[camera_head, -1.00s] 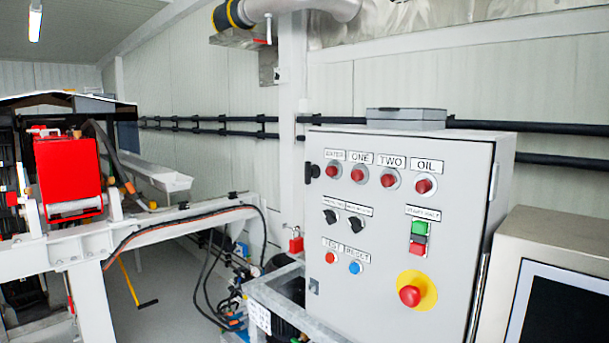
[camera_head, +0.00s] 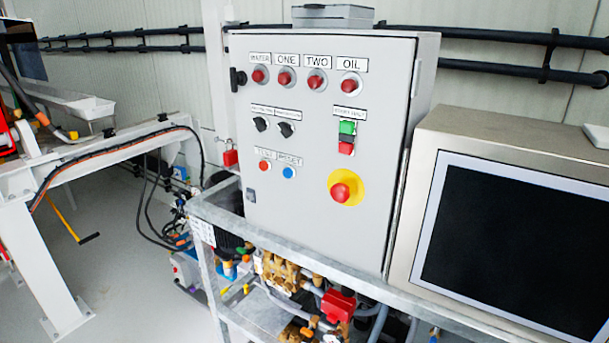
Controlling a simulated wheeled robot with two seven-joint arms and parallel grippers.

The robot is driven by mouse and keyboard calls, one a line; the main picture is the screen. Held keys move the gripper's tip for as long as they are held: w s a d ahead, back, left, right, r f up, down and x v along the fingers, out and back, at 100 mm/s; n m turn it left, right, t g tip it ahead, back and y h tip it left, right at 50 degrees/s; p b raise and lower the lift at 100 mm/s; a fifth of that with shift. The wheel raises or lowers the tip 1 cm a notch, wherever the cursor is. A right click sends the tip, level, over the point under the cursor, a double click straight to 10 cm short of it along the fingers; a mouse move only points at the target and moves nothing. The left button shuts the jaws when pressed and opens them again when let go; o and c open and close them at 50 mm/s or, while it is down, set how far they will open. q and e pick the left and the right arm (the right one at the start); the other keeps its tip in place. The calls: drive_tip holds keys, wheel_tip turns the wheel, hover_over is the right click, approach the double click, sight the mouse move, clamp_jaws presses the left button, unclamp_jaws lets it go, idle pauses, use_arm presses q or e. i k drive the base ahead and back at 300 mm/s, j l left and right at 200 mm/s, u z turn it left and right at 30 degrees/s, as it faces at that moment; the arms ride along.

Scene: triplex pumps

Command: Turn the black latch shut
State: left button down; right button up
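A black latch (camera_head: 238,79) sits on the upper left edge of the grey control cabinet (camera_head: 310,215). The cabinet door looks closed against its box. The latch is small in the view, and I cannot tell which way it is turned. Two black rotary knobs (camera_head: 273,126) are on the door, below the red lamps. Neither of my grippers shows in the head view.
The cabinet stands on a galvanized frame (camera_head: 300,253) with pumps and hoses below. A monitor (camera_head: 520,240) in a metal housing is close on the right. A white steel beam (camera_head: 100,160) is at the left. Grey floor (camera_head: 130,270) is open at the lower left.

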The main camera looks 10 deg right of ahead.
sight(233, 71)
drive_tip(key=i+j, duration=0.15)
drive_tip(key=j, duration=0.25)
drive_tip(key=i+j+z, duration=0.15)
drive_tip(key=j, duration=0.3)
drive_tip(key=i+j, duration=0.15)
drive_tip(key=j, duration=0.3)
drive_tip(key=i+j+z, duration=0.15)
drive_tip(key=j, duration=0.3)
drive_tip(key=i+j, duration=0.15)
drive_tip(key=j, duration=0.3)
drive_tip(key=i+j+z, duration=0.15)
drive_tip(key=j, duration=0.3)
drive_tip(key=k, duration=0.05)
